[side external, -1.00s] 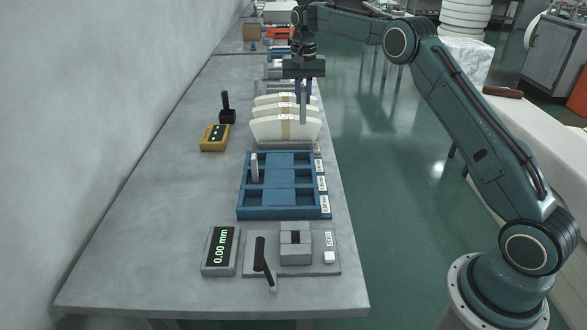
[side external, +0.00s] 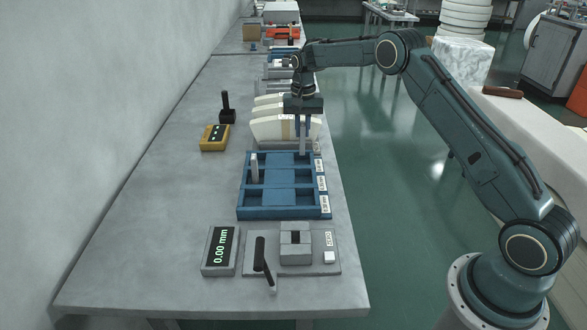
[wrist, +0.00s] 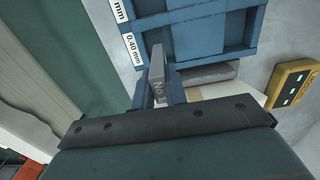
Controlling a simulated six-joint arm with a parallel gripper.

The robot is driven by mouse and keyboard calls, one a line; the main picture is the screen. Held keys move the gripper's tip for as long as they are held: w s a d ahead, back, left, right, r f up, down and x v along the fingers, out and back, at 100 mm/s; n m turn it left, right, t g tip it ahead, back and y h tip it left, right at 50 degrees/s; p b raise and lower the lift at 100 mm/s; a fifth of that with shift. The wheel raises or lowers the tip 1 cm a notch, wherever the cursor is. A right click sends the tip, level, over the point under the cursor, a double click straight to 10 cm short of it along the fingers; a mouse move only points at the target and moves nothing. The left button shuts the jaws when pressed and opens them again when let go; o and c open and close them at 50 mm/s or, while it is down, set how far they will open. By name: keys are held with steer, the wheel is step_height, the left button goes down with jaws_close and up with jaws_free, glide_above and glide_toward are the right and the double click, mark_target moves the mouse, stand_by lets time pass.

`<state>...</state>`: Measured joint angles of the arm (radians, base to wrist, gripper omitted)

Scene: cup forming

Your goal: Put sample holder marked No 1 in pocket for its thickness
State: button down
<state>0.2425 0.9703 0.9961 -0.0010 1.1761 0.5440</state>
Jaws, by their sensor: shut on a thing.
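My gripper (side external: 304,154) is shut on a thin grey sample holder marked No 1 (wrist: 157,82), which stands upright between its blue fingers in the wrist view. The blue pocket tray (side external: 242,213) lies on the bench, with pockets in rows on the left and right and white labels along its right edge. My fingertips are at the tray's far right corner; I cannot tell whether the holder is inside a pocket. In the wrist view the nearest label (wrist: 132,49) reads 0.40 mm. Another grey upright piece (side external: 254,167) stands in the far left pocket.
Cream curved pieces (side external: 275,130) stand just behind the tray. A yellow meter (side external: 214,138) and a black handled tool (side external: 227,108) are at left. In front are a gauge showing 0.00 mm (side external: 221,250) and a fixture with a lever (side external: 310,265). The bench's left side is clear.

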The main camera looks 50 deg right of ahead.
mark_target(302, 142)
steer(key=shift+f, duration=2.4)
steer(key=shift+f, duration=0.15)
steer(key=c, duration=1.4)
jaws_free()
step_height(302, 142, up, 11)
steer(key=shift+r, duration=0.65)
